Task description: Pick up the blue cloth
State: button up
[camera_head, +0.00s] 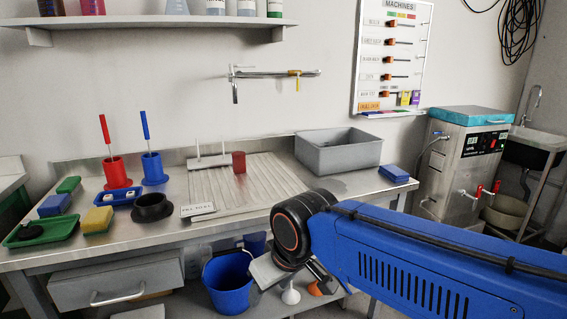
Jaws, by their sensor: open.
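A flat blue block that looks like a folded blue cloth (395,174) lies on the right end of the steel worktop, right of the grey basin. Another blue pad (54,205) lies at the left end; I cannot tell whether it is cloth or sponge. My blue arm reaches in from the lower right, with its black wrist in front of the worktop edge. My gripper (318,274) shows only in part below the wrist, open, with its fingertips mostly hidden. It is low and to the left of the right-hand blue cloth, apart from it.
The worktop holds a grey basin (338,152), red and blue brush holders (117,172), a black bowl (153,207), a green tray (42,231) and a yellow sponge (97,219). A blue bucket (229,284) stands below. A steel machine (461,160) stands to the right.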

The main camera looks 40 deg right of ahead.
aim_at(395, 174)
jog(key=z, duration=1.75)
